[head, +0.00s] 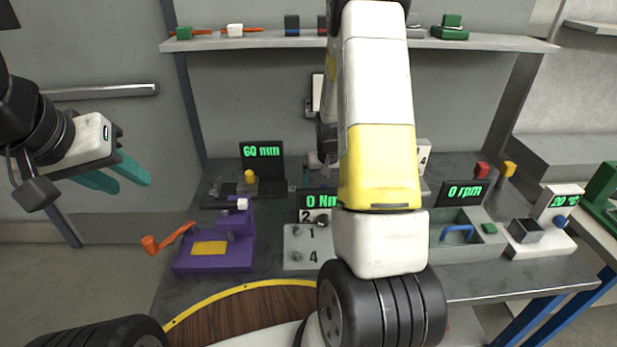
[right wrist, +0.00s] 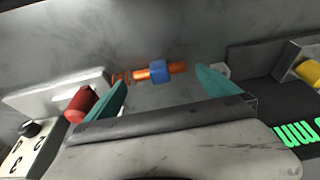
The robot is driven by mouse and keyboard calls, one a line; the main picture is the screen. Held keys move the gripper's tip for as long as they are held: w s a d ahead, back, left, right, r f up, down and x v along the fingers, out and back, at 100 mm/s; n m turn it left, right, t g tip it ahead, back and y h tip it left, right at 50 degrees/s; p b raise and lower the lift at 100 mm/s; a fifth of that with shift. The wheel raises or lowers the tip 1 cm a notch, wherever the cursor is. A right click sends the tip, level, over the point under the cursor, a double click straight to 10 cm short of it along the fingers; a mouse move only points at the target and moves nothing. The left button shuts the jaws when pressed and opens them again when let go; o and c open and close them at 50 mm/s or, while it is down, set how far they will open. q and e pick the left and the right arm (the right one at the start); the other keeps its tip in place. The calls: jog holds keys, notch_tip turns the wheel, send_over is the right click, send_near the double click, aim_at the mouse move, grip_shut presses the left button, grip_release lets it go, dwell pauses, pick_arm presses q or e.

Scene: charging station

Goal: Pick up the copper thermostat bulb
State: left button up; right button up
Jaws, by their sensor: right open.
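A copper-orange rod with a blue block around its middle (right wrist: 158,72) shows in the right wrist view; it looks like the copper thermostat bulb. It lies beyond and between the two teal fingers of my right gripper (right wrist: 160,78), which is open. I cannot tell how far away it is, and no contact shows. In the head view my right arm hides this rod and most of the right gripper. My left gripper (head: 131,187) is open and empty at the left, in the air away from the bench.
The bench holds a purple vise-like device (head: 213,245), a 60 mm display (head: 262,155), a 0 rpm station (head: 465,195) and a 20 °C station (head: 545,225). A red cylinder (right wrist: 80,105) is beside the right gripper's left finger. A shelf (head: 270,41) carries small parts.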

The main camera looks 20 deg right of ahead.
jog(key=shift+x, duration=1.5)
jog(key=shift+w, duration=0.1)
jog(key=c, duration=1.3)
jog(key=shift+r, duration=0.1)
